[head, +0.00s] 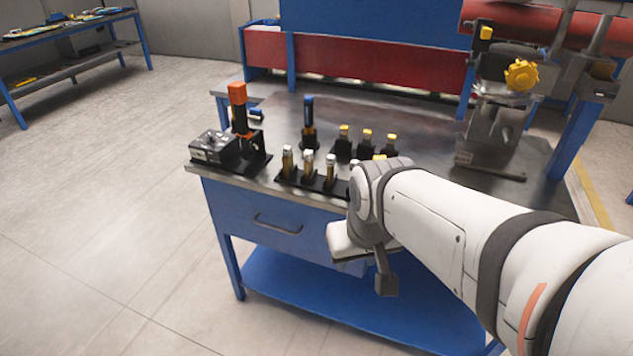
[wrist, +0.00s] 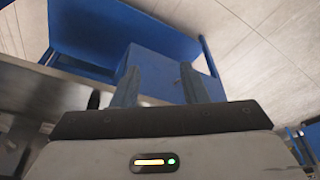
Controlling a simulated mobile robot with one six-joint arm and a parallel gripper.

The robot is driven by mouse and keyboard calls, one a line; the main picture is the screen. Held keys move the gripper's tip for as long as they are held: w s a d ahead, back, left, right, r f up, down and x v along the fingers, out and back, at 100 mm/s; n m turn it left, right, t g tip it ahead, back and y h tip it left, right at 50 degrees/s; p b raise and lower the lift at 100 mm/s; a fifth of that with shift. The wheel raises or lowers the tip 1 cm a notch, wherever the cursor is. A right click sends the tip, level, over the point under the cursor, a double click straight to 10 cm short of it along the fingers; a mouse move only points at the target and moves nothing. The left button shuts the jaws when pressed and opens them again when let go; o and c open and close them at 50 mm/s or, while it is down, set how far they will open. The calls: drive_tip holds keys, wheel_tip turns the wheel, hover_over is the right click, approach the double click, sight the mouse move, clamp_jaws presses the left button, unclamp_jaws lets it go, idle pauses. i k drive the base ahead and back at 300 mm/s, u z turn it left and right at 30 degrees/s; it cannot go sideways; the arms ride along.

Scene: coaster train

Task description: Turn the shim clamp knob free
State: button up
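A yellow lobed knob (head: 522,75) sits on a grey metal fixture (head: 488,135) at the back right of the workbench. I cannot tell for certain that it is the shim clamp knob. My gripper (head: 386,285) hangs in front of the bench's front edge, well to the left of the knob and lower. In the wrist view my gripper (wrist: 160,78) shows two fingers apart with nothing between them; they point toward the blue bench frame. The knob does not show in the wrist view.
The bench top (head: 275,105) carries an orange-handled tool (head: 238,105), a grey box (head: 214,147), a blue-capped tool (head: 308,115) and several small capped pieces in black holders. A red pipe (head: 580,28) runs near the knob. My arm covers the bench's front right.

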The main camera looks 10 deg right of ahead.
sight(603, 91)
drive_tip(key=z, duration=1.35)
